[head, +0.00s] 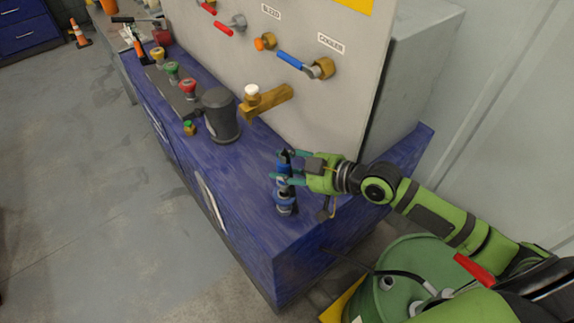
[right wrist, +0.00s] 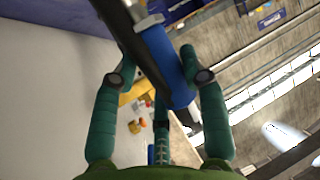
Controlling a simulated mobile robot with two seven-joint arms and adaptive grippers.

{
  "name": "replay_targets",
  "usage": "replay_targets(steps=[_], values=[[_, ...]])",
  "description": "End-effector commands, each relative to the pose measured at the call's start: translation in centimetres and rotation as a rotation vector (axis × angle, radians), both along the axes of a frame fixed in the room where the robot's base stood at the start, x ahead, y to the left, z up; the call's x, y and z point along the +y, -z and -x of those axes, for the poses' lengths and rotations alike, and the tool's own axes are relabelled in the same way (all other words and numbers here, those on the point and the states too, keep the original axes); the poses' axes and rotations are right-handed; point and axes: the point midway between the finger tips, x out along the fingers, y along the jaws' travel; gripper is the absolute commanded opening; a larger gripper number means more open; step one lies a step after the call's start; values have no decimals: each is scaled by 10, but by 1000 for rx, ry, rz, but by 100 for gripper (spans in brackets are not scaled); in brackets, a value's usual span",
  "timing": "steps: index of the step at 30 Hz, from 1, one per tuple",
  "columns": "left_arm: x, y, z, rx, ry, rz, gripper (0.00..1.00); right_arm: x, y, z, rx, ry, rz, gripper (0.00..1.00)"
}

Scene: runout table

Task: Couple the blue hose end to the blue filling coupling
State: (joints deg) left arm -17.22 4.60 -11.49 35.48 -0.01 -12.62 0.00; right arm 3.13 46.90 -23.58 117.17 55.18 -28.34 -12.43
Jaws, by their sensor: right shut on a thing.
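My right gripper (head: 287,168) is over the near end of the blue bench. It is shut on the blue hose end (head: 283,164), which it holds roughly upright. In the right wrist view, the blue sleeve of the hose end (right wrist: 165,62) lies between the two green fingers of the right gripper (right wrist: 159,66). Directly below, a blue and dark fitting (head: 284,204) stands on the bench and looks like the blue filling coupling. The two are close and nearly in line, but the fingers hide part of the gap. I cannot tell whether they touch. My left gripper is not in view.
The bench (head: 262,215) has free room at its near end. A dark grey canister (head: 221,118) and a brass tap (head: 268,100) stand farther back. Yellow, green and red fittings stand beyond. A panel with a blue-handled valve (head: 292,62) rises behind. A green drum (head: 400,268) stands at lower right.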

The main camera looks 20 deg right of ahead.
Motion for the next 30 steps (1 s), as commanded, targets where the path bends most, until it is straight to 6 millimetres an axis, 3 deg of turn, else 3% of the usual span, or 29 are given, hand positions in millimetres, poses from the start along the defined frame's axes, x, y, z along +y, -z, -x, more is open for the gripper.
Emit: replay_targets(steps=[30], values=[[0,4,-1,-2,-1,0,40,0,6,0,-2,0,-1,0]])
